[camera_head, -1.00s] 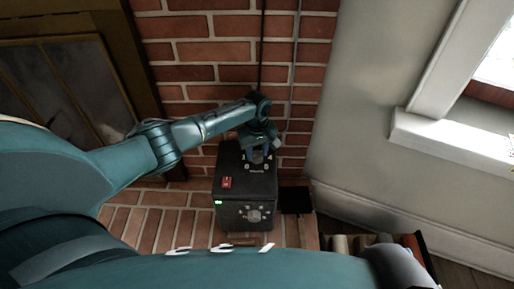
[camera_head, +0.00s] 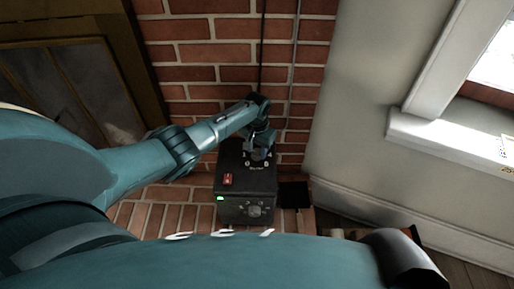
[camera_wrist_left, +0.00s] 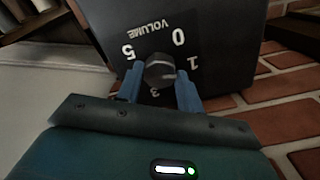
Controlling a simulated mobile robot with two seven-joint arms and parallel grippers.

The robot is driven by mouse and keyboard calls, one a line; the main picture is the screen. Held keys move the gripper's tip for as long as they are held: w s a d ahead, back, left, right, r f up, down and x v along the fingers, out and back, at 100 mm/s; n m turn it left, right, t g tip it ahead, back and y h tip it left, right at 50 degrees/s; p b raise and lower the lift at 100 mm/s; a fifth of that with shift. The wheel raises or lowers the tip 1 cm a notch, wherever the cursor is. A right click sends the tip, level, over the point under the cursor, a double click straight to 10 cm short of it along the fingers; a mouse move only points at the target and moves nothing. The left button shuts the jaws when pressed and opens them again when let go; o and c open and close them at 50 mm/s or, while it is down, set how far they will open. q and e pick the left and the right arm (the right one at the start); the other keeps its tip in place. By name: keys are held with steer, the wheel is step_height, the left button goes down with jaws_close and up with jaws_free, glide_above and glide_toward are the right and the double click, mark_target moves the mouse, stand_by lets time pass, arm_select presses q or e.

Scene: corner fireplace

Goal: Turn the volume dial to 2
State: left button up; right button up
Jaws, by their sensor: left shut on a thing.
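The volume dial (camera_wrist_left: 160,72) is a round dark knob with a pale pointer line, on the dark face of a black box (camera_head: 232,190). In the left wrist view the face reads VOLUME, with 0, 1, 3 and 5 visible around the knob; the 2 and 4 cannot be made out, near the fingers. The pointer line points right and slightly down in that view, beyond the 1. My left gripper (camera_wrist_left: 161,84) has its two blue fingers on either side of the knob, shut on it. In the head view the gripper (camera_head: 258,157) covers the dial on the box top.
The box's top has a red switch (camera_head: 228,179); its front has a green light (camera_head: 220,197) and a grey round part (camera_head: 254,211). A brick wall (camera_head: 195,60) stands close behind it. The fireplace (camera_head: 75,85) is left, a pale wall (camera_head: 355,110) right.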

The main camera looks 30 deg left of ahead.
arm_select(q)
steer(key=m, duration=0.4)
steer(key=shift+m, duration=0.3)
steer(key=m, duration=0.4)
steer(key=shift+m, duration=0.4)
steer(key=o, duration=1)
